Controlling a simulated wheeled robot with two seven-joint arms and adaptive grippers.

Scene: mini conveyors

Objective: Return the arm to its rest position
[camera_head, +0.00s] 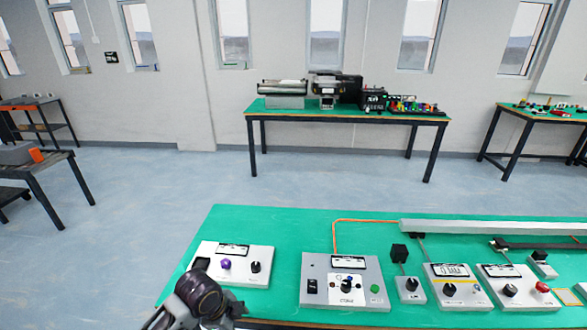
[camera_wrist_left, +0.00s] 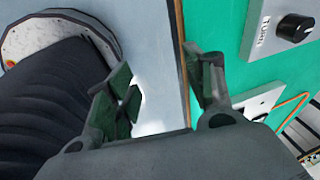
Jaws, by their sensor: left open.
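My left arm comes in at the bottom left of the head view, in front of the near table's left corner. Its gripper is mostly hidden there behind dark arm parts. In the left wrist view my left gripper (camera_wrist_left: 165,95) is open, with its two green-padded fingers apart and nothing between them. The floor and the edge of the green table (camera_head: 290,222) show beyond the fingers. My right gripper is in neither view.
On the near table stand a white control box (camera_head: 232,264) with a purple button, a larger grey control box (camera_head: 342,282), and several smaller boxes. A mini conveyor (camera_head: 490,231) runs along the right. An equipment table (camera_head: 345,116) stands by the wall. Open floor (camera_head: 150,200) lies to the left.

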